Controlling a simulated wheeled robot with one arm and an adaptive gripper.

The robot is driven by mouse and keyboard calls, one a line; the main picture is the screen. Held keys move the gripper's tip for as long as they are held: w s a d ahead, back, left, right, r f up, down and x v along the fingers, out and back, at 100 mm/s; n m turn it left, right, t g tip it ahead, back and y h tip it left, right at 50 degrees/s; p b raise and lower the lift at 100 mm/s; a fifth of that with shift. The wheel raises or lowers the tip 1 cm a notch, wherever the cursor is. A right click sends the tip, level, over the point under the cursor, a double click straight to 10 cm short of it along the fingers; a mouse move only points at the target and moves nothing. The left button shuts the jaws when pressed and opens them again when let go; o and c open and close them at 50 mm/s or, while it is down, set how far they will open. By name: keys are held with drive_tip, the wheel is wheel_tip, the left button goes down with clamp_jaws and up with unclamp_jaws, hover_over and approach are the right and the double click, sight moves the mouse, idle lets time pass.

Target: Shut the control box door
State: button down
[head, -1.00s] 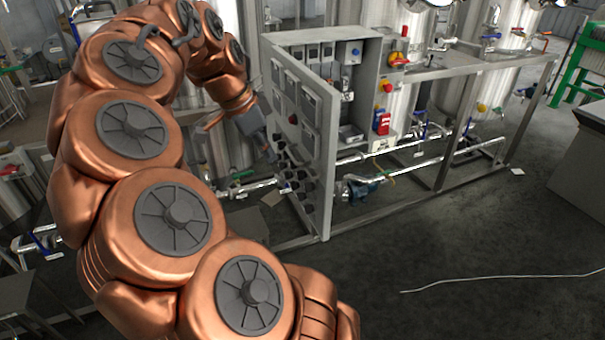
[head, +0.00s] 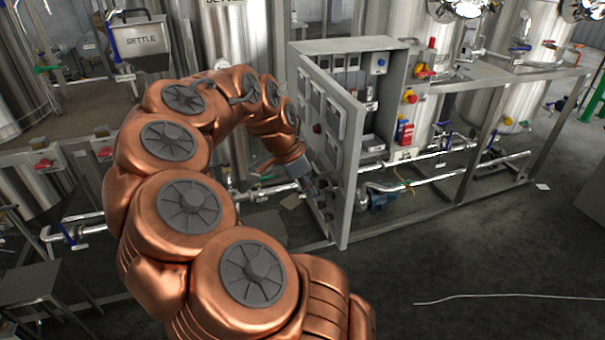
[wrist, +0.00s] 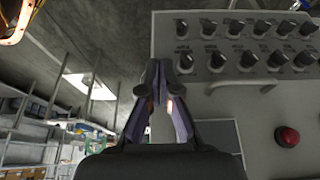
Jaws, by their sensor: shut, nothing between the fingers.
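The grey control box (head: 375,65) stands on the tank frame with its inside parts showing. Its door (head: 350,150) is swung open toward the viewer, with switches and meters on its left face. My gripper (head: 312,188) is at the lower part of that face. In the wrist view my gripper (wrist: 157,75) is shut and empty, its fingertips together beside the door's outer panel (wrist: 240,100). Black knobs (wrist: 245,60) and a red button (wrist: 287,136) show on the panel. I cannot tell whether the fingertips touch the door.
Steel tanks (head: 400,25) and a metal frame (head: 480,150) with pipes stand behind and right of the box. A red and yellow switch (head: 425,70) sits on the box's right side.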

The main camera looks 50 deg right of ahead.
drive_tip(key=shift+s+d+f+p, duration=0.1)
drive_tip(key=shift+s+d+p, duration=0.3)
drive_tip(key=shift+s+d, duration=0.35)
drive_tip(key=shift+s+d+p, duration=0.4)
drive_tip(key=shift+d, duration=0.55)
drive_tip(key=shift+s, duration=0.1)
